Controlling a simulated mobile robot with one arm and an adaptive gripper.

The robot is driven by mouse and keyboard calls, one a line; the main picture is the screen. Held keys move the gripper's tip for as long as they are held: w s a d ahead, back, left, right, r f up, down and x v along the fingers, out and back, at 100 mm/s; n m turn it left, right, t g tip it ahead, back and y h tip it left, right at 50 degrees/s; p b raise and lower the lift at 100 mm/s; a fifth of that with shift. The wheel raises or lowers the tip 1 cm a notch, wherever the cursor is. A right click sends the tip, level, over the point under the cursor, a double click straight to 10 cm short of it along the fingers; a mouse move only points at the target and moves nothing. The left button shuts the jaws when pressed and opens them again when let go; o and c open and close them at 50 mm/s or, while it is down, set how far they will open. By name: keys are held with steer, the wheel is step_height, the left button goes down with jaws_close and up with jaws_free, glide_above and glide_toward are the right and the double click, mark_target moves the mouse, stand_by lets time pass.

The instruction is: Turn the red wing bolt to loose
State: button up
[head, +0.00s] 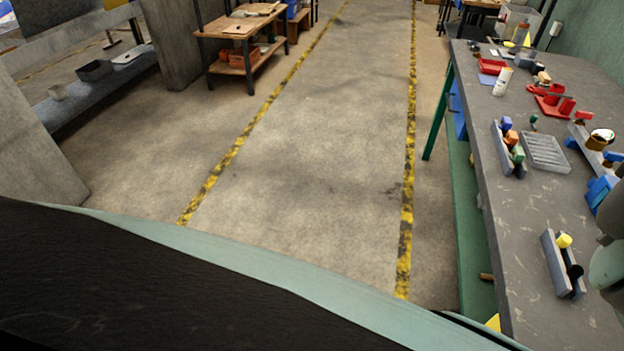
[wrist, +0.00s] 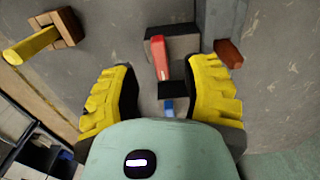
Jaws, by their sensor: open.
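In the wrist view, a red elongated piece (wrist: 158,57), which looks like the red wing bolt, stands against a dark grey block (wrist: 180,42). My gripper (wrist: 168,78) is open, with one yellow ribbed finger on each side of the red piece and visible gaps between. Nothing is held. A black part (wrist: 175,93) and a small blue part (wrist: 168,108) show just below the red piece, between the fingers. The palm hides what lies lower. In the head view, the fingers and this red piece cannot be made out clearly.
In the wrist view, a yellow handle on a brown block (wrist: 68,28) lies upper left and a reddish-brown piece (wrist: 229,53) upper right. In the head view, the grey workbench (head: 485,180) holds a grey ribbed tray (head: 545,153), a red fixture (head: 550,100) and a white bottle (head: 502,82).

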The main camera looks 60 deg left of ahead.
steer(key=shift+s+f, duration=0.1)
steer(key=shift+f, duration=2)
steer(key=shift+o, duration=0.4)
jaws_close()
